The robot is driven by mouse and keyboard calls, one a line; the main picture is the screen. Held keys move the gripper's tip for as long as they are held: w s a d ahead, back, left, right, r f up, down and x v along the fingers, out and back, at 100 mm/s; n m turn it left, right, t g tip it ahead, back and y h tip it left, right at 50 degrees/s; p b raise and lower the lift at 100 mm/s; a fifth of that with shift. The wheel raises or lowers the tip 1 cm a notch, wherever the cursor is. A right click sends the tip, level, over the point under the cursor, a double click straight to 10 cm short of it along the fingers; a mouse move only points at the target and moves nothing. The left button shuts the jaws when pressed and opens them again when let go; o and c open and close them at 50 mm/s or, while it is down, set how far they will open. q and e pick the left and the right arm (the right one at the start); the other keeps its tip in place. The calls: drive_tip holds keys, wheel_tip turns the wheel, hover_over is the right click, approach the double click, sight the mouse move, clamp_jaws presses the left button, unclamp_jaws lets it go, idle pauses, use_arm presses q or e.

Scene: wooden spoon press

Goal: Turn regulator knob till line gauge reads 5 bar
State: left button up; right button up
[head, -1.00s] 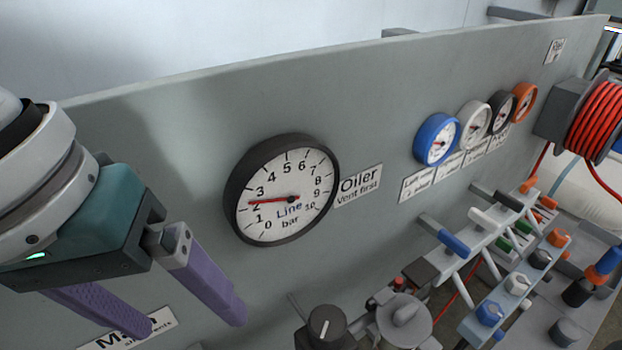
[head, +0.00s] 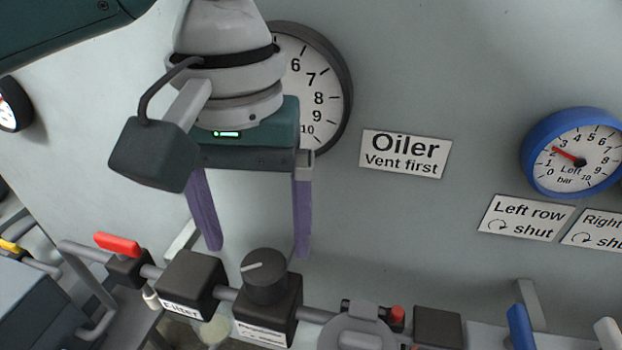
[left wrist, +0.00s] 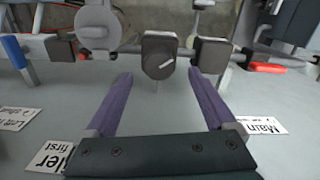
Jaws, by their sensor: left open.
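The regulator knob (head: 265,278), black with a pale pointer mark, sits on top of a dark block on the pipe run. My left gripper (head: 257,250) is open and empty, its purple fingers pointing down just above the knob, one toward each side. In the left wrist view the knob (left wrist: 159,66) lies between and beyond the open fingertips (left wrist: 160,76); I see no contact. The large black-rimmed line gauge (head: 343,80) is partly behind my left gripper. Its numbers 6 to 10 show, but its needle is hidden. My right gripper is out of view.
A filter block (head: 190,283) and a red-handled valve (head: 117,243) stand left of the regulator. A round grey fitting (head: 357,332) is close on its right. The panel wall is behind, with an Oiler sign (head: 405,153) and a blue gauge (head: 572,152) reading about 2.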

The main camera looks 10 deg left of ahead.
sight(262, 265)
use_arm(q)
wheel_tip(262, 265, down, 6)
drive_tip(key=shift+r, duration=0.15)
drive_tip(key=c, duration=1.4)
drive_tip(key=shift+o, duration=0.2)
